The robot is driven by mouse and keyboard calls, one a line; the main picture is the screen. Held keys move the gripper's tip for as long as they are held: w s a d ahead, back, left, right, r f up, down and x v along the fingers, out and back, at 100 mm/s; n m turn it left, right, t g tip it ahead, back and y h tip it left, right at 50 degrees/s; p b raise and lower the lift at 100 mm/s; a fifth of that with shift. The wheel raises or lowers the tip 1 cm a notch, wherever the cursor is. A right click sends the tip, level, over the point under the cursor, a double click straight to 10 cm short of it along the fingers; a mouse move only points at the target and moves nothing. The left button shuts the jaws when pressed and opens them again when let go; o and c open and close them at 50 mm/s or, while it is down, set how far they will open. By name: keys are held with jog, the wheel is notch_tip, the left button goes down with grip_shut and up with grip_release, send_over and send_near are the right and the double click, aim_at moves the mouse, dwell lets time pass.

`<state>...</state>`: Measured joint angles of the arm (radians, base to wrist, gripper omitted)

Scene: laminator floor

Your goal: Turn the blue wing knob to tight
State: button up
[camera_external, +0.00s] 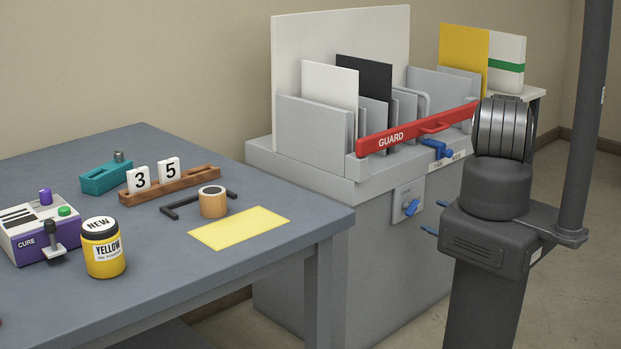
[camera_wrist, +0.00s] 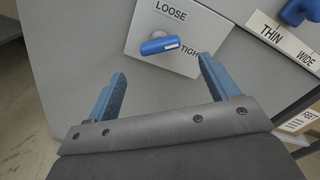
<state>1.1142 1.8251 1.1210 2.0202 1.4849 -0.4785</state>
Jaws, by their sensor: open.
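The blue wing knob (camera_external: 411,207) sits on a pale plate (camera_external: 406,201) on the front of the grey machine. In the wrist view the knob (camera_wrist: 160,46) lies nearly level, its white-marked end toward the right. On the plate (camera_wrist: 150,20), LOOSE is printed above the knob and TIGHT just below its right end, partly hidden by a finger. My gripper (camera_wrist: 162,72) is open and empty, its blue fingers apart. The knob appears between and just beyond the fingertips, with no visible contact. In the external view my gripper (camera_external: 436,217) is right of the knob, mostly hidden behind my arm.
A red GUARD bar (camera_external: 415,129) crosses the machine above the plate. A blue lever (camera_external: 437,148) sits by a THIN/WIDE label (camera_wrist: 285,40), up and right of the knob in the wrist view. A blue-grey table (camera_external: 290,235) with several items stands left. Floor in front is clear.

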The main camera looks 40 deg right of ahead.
aim_at(423, 212)
jog(key=w, duration=0.9)
jog(key=shift+w, duration=0.25)
jog(key=c, duration=1)
jog(key=shift+m, duration=3.1)
jog(key=o, duration=1)
